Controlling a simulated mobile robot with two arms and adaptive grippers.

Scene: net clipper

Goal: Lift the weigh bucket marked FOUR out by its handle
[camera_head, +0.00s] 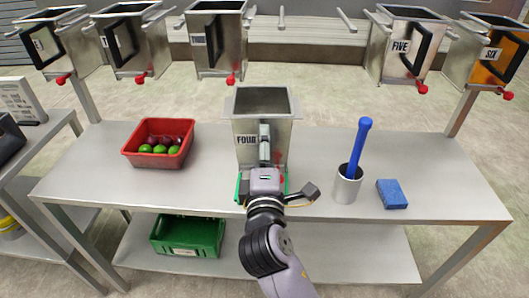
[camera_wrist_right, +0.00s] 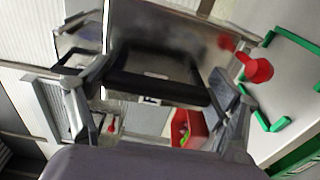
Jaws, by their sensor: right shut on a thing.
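The metal weigh bucket marked FOUR (camera_head: 247,124) is over the middle of the table, out in front of the rack and roughly upright. My right gripper (camera_head: 265,145) is at its front, shut on its black handle (camera_wrist_right: 160,88), which crosses between the fingers in the right wrist view. The bucket's red knob (camera_wrist_right: 256,68) shows at the right there. Green corner marks (camera_head: 240,187) lie on the table by the bucket. My wrist hides the bucket's lower front, so I cannot tell whether it touches the table. My left gripper is not in view.
Buckets, including FIVE (camera_head: 405,50) and SIX (camera_head: 498,55), hang at the back, with an empty gap between bare rails (camera_head: 347,20). A red bin of fruit (camera_head: 135,158) stands left. A steel cup with a blue tool (camera_head: 347,184) and a blue sponge (camera_head: 392,194) stand right.

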